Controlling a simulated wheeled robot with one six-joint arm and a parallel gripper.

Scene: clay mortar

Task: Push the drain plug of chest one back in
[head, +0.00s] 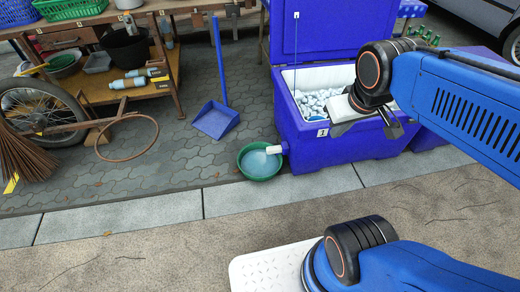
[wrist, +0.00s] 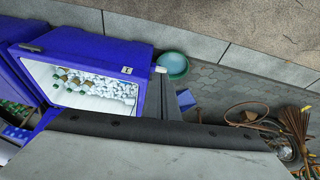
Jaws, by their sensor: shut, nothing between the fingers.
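Chest one (head: 345,150) is a blue ice chest with a label "1" and its lid raised; it also shows in the wrist view (wrist: 90,45). Its white drain plug (head: 274,149) sticks out of the lower left side, over a green basin (head: 243,167) holding pale water. The plug (wrist: 160,69) and basin (wrist: 172,64) also show in the wrist view. My gripper (head: 340,127) is shut and empty. In the head view it appears in front of the chest, right of the plug and apart from it. In the wrist view its fingers (wrist: 170,100) point toward the plug.
White ice-like lumps (head: 318,101) fill the chest. A blue dustpan (head: 216,118) stands behind the basin. A rusty hoop (head: 127,137), a wheel (head: 40,112) and a broom (head: 22,150) are at left.

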